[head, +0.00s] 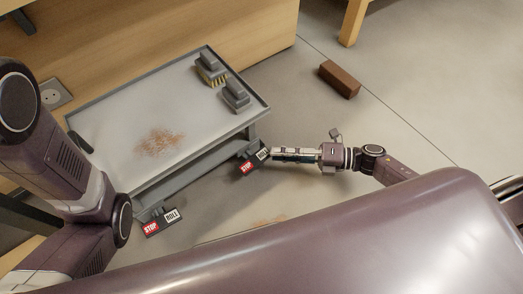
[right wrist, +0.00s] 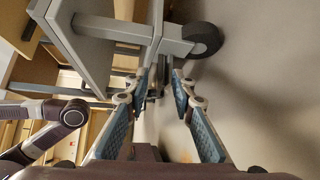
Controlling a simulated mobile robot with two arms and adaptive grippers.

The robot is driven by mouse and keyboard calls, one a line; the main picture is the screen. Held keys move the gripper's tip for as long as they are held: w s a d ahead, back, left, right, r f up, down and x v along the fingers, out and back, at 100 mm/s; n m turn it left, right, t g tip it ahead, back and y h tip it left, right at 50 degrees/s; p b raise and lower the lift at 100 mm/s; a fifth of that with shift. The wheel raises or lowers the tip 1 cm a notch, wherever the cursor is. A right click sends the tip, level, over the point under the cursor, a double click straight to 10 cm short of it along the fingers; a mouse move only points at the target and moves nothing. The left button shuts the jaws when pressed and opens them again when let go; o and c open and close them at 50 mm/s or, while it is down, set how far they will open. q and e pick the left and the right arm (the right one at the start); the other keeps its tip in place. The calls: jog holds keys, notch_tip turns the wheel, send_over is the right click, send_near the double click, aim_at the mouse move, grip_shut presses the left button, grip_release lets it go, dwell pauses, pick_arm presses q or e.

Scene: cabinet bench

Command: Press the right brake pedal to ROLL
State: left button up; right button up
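A grey cart (head: 112,110) stands at the left in the head view, with two brake pedals low on its near side. The right brake pedal (head: 247,168) has a red STOP end at the left and a white ROLL end at the right. The left brake pedal (head: 151,229) carries the same labels. My right gripper (head: 273,154) is beside the ROLL end of the right pedal; I cannot tell whether they touch. In the right wrist view its blue-padded fingers (right wrist: 161,78) are apart with a gap between them. My left arm shows, but its gripper is not visible.
Two grey brushes (head: 236,94) and a patch of brown debris (head: 160,142) are on the cart top. A brown block (head: 340,80) lies on the floor, which is otherwise clear at right. A wooden cabinet (head: 170,40) stands behind the cart. A cart wheel (right wrist: 204,39) shows in the wrist view.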

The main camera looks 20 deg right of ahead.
aim_at(264, 153)
jog(key=b+x, duration=0.1)
jog(key=x, duration=0.3)
jog(key=shift+f, duration=0.15)
jog(key=shift+w+a+b, duration=0.25)
jog(key=shift+a+b, duration=0.1)
jog(key=shift+a, duration=0.15)
grip_shut()
